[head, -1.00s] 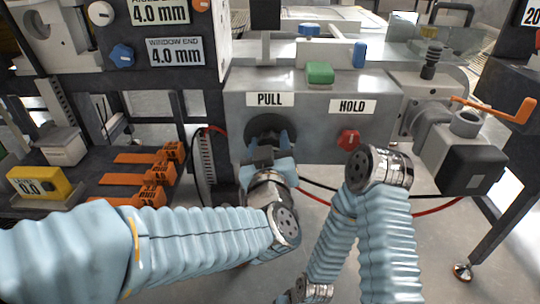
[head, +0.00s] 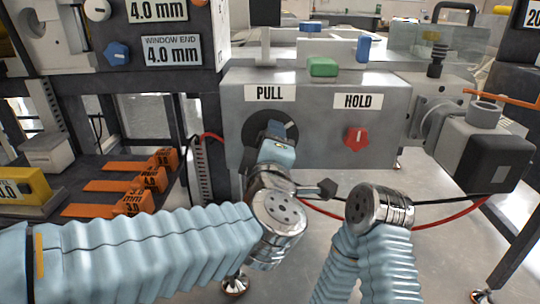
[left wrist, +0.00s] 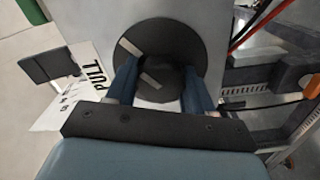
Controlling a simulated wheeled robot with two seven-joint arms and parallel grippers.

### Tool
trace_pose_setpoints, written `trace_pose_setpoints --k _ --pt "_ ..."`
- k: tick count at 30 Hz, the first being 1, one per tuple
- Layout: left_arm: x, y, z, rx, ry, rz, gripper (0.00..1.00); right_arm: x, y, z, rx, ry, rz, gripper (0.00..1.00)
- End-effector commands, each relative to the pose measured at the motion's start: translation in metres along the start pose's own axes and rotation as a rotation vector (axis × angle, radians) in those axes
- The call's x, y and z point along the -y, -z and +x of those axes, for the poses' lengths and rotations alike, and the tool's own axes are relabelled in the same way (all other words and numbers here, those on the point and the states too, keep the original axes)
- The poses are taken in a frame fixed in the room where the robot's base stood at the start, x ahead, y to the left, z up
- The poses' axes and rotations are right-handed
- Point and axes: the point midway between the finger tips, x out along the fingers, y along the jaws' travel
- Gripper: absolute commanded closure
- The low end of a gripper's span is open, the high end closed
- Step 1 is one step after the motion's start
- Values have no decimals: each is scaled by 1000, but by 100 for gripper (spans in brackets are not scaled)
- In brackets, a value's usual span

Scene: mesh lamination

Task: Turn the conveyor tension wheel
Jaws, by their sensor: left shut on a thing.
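The conveyor tension wheel (head: 256,126) is a dark round disc on the front of the grey housing, under the PULL label (head: 270,93). In the left wrist view the disc (left wrist: 180,38) has a dark raised hub (left wrist: 160,82) with a pale mark on it. My left gripper (head: 277,130) is at the wheel, its blue fingers (left wrist: 160,88) shut on the hub from both sides. In the head view the hand is turned nearly edge-on and hides the lower part of the wheel. My right gripper is out of view.
A red knob (head: 355,139) sits under the HOLD label (head: 358,101), right of the wheel. A green block (head: 322,67) lies on top of the housing (head: 315,140). Orange marked pieces (head: 150,178) lie on the left shelf. Red and black cables (head: 440,211) run below the housing.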

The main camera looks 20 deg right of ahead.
Motion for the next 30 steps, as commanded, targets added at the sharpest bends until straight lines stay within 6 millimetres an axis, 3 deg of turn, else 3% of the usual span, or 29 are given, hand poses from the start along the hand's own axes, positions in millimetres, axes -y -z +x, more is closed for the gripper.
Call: trace_pose_setpoints --k 1,12,30 --pt "10 -5 0 8 9 -40 78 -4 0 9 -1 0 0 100" --pt "7 -5 0 9 10 -367 78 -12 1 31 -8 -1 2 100" --pt "3 -5 -1 10 11 -617 78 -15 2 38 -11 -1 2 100"
